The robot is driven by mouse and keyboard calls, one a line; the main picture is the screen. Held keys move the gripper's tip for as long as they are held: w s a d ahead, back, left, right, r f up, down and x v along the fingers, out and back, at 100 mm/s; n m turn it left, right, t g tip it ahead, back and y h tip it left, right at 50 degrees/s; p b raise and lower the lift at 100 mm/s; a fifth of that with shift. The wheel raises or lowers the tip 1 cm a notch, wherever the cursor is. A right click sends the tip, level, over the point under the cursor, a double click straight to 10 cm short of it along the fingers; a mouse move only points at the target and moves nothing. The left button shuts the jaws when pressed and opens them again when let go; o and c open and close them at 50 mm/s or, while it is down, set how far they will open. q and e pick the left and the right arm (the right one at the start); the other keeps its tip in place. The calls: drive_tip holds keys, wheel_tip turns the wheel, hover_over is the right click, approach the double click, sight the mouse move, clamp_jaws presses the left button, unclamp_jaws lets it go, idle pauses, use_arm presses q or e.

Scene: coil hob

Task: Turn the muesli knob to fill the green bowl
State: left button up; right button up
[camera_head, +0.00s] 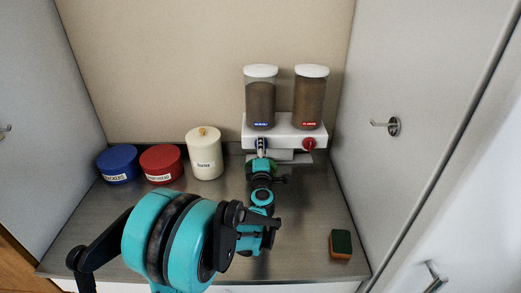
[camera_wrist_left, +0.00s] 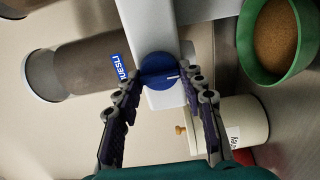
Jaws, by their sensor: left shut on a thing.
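The blue muesli knob (camera_wrist_left: 157,72) sits on the front of the white dispenser (camera_head: 285,128). In the wrist view my left gripper (camera_wrist_left: 158,88) has its two fingertips on either side of the knob, shut on it; a white line marks the knob's face. In the head view the left gripper (camera_head: 262,150) covers most of the knob. The muesli container (camera_head: 261,100) holds brown grain. The green bowl (camera_wrist_left: 246,45) stands below the dispenser and holds brown grain; its fill level is hard to judge. In the head view my arm hides most of the bowl. My right gripper is not in view.
A flakes container (camera_head: 309,100) and red knob (camera_head: 309,144) are beside the muesli. A cream canister (camera_head: 204,160), red tin (camera_head: 161,168) and blue tin (camera_head: 118,166) stand left. A sponge (camera_head: 340,244) lies front right. Cabinet walls close both sides.

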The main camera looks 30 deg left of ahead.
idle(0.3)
use_arm(q)
drive_tip(key=o, duration=1.1)
drive_tip(key=shift+o, duration=0.2)
drive_tip(key=v, duration=1.2)
